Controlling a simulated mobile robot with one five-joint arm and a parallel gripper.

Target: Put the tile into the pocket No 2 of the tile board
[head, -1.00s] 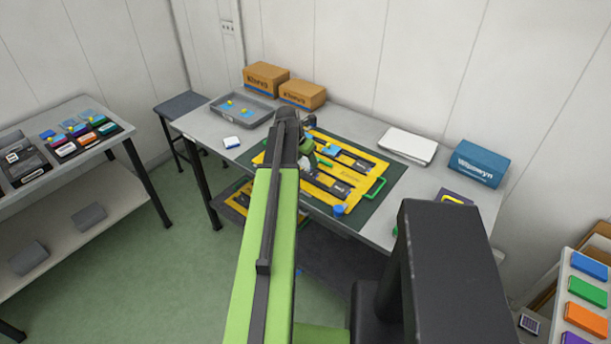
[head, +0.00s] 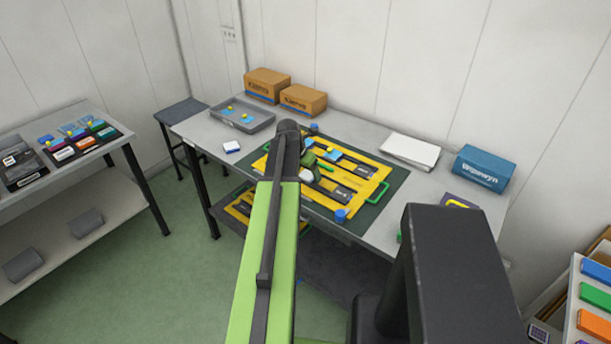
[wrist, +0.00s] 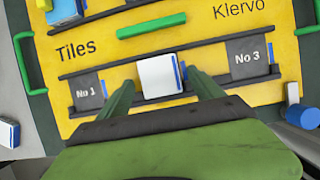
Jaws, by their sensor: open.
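The yellow tile board (head: 345,205) lies on the table; it also fills most of the wrist view (wrist: 215,48). In the wrist view, a white tile (wrist: 158,76) with blue edges sits between the pockets marked No 1 (wrist: 88,92) and No 3 (wrist: 246,58), in the place of No 2, whose label is not visible. It looks roughly level with the row; I cannot tell if it is fully seated. My gripper (wrist: 160,84) is open, one green finger on each side of the tile, with gaps visible. In the head view my gripper (head: 308,168) is over the board, partly hidden by my arm.
A white and blue block (head: 231,147) lies on the table left of the board. A grey tray (head: 242,114), cardboard boxes (head: 303,100), a white slab (head: 410,151) and a blue box (head: 484,167) stand around it. A blue cylinder (wrist: 303,116) is near the board's edge.

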